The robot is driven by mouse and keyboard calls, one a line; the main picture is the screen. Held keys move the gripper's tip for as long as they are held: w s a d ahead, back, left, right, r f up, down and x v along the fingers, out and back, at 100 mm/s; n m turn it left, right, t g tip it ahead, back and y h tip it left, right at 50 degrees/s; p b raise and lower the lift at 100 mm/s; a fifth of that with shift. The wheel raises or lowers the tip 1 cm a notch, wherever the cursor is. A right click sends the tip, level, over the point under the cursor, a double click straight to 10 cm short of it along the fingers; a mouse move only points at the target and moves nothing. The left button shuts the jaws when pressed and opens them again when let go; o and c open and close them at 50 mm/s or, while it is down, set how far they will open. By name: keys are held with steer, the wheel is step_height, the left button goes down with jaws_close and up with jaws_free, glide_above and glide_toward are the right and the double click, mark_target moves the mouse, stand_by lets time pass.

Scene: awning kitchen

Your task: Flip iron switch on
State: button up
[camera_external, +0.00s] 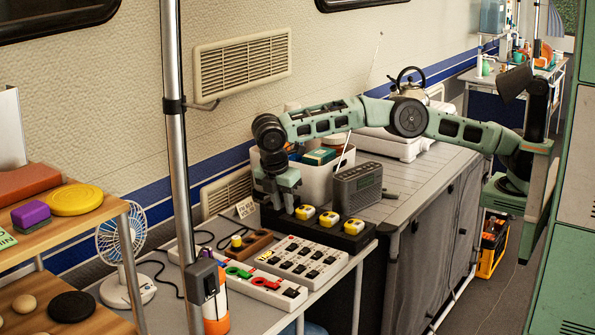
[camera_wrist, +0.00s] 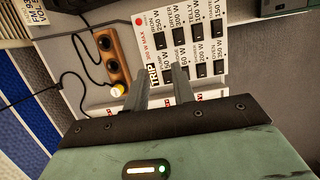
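A white switch panel (camera_external: 303,259) with rows of black rocker switches and printed watt labels lies on the grey table. In the wrist view the panel (camera_wrist: 153,42) fills the upper middle, beyond my fingers; a red dot and the word TRIP show on it. My gripper (camera_external: 282,205) points down above the back of the table, behind and left of the panel in the external view. In the wrist view my gripper (camera_wrist: 160,80) has its two fingers apart with nothing between them.
A brown socket block (camera_external: 250,244) with a yellow plug stands beside the panel. A white strip (camera_external: 262,287) with green and red parts lies in front. A metal pole (camera_external: 176,130) rises left.

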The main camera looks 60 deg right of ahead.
steer(key=shift+p+v, duration=1.05)
steer(key=shift+v, duration=1.35)
steer(key=shift+r, duration=0.1)
steer(key=s+d+r+m+y, duration=0.2)
steer(key=s+d+r, duration=0.2)
steer(key=s, duration=0.3)
steer(key=s+d+r+m+y, duration=0.1)
steer(key=s+d+r+m, duration=0.1)
steer(key=s+d+r, duration=0.35)
steer(key=s+d+f+m, duration=0.3)
steer(key=s+d, duration=0.5)
steer(key=s, duration=0.2)
steer(key=s+d+f+m, duration=0.3)
steer(key=s+d+f, duration=0.1)
steer(key=s+d, duration=0.5)
steer(key=shift+s+f+y, duration=0.25)
steer(key=shift+s+y, duration=0.05)
steer(key=shift+s, duration=0.8)
